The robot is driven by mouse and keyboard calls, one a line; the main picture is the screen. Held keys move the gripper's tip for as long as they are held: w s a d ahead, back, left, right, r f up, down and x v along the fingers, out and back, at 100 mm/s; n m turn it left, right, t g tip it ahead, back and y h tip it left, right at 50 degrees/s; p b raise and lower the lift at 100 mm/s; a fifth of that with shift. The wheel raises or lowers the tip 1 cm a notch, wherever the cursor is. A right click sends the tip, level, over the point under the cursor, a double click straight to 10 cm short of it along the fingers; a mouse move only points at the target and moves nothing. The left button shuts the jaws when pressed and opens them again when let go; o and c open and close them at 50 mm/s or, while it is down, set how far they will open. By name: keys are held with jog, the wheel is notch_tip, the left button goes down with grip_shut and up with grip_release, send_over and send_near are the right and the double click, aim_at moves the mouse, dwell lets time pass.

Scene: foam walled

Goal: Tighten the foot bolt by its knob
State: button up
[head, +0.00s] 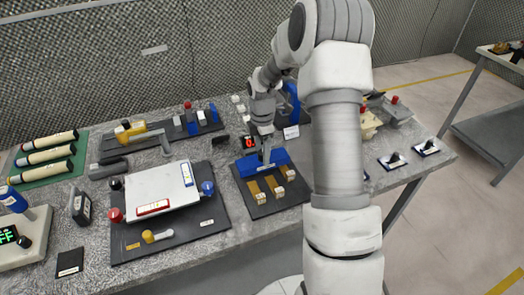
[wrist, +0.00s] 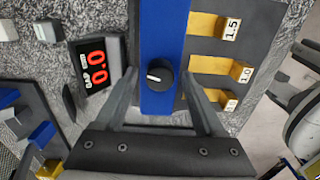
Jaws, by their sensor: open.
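A round black knob (wrist: 160,74) with a white mark stands on a blue bar (wrist: 164,25) in the wrist view. The same blue fixture (head: 245,167) shows in the head view on a dark base plate, its knob hidden there by my gripper. My gripper (wrist: 158,84) is open, with one finger on each side of the knob and bar; I cannot tell whether either finger touches. In the head view my gripper (head: 265,150) hangs down over the blue fixture. Yellow strips end in pale blocks (wrist: 242,72) labelled 1.5 and 1.0, beside the bar.
A red-digit display (wrist: 94,66) reading 0.0 stands close beside the bar. A white plate (head: 158,190) with red, blue, black and yellow knobs around it lies on a dark board to the left. Tools and blocks (head: 165,132) stand behind.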

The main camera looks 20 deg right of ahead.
jog(key=shift+c, duration=0.2)
grip_shut()
